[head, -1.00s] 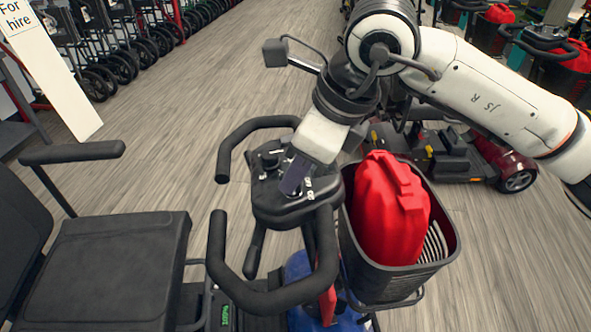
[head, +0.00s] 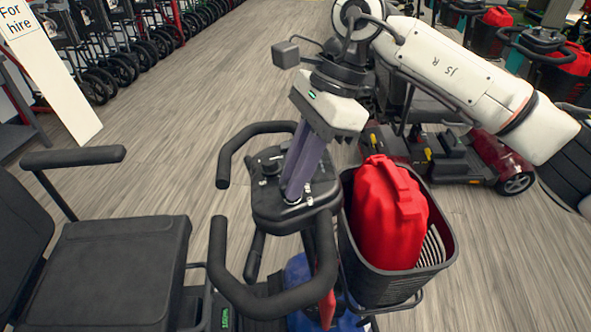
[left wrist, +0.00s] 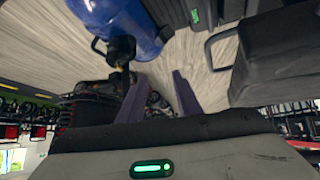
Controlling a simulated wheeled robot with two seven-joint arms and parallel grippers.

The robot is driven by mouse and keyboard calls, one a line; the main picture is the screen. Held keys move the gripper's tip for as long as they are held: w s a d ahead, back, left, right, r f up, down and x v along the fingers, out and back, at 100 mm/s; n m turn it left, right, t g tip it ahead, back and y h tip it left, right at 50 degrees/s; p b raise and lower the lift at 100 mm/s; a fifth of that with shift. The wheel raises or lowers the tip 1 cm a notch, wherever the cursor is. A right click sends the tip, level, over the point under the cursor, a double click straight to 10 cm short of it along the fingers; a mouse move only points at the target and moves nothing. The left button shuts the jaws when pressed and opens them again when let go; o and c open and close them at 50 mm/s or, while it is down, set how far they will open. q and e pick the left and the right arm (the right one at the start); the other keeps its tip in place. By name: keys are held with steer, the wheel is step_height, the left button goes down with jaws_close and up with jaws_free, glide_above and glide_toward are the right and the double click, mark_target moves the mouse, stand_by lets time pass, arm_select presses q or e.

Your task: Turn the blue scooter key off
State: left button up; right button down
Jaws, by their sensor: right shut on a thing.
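The blue scooter's control console (head: 265,208) sits between its black looped handlebars (head: 228,270) in the head view. My right gripper (head: 292,196) reaches down from above, its purple fingers close together at the console's face. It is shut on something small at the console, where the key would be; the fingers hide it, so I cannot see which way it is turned. A blue part of the scooter's body (head: 350,322) shows low in the head view and also in the left wrist view (left wrist: 115,22). My left gripper (left wrist: 160,98) is open and empty in the left wrist view, its fingers apart.
The black seat (head: 105,270) is at left. A red scooter (head: 495,165) stands behind, and wheelchairs line the back left. Wood floor left of the handlebars is clear.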

steer(key=shift+w+a+r+n+g+h+p, duration=0.1)
steer(key=shift+n+g+h+p, duration=0.3)
steer(key=shift+n, duration=0.6)
steer(key=shift+n+g, duration=0.3)
steer(key=shift+n, duration=0.2)
steer(key=c, duration=1.8)
jaws_free()
steer(key=shift+o, duration=0.2)
steer(key=v, duration=1)
steer(key=shift+p, duration=0.35)
steer(key=shift+w, duration=0.15)
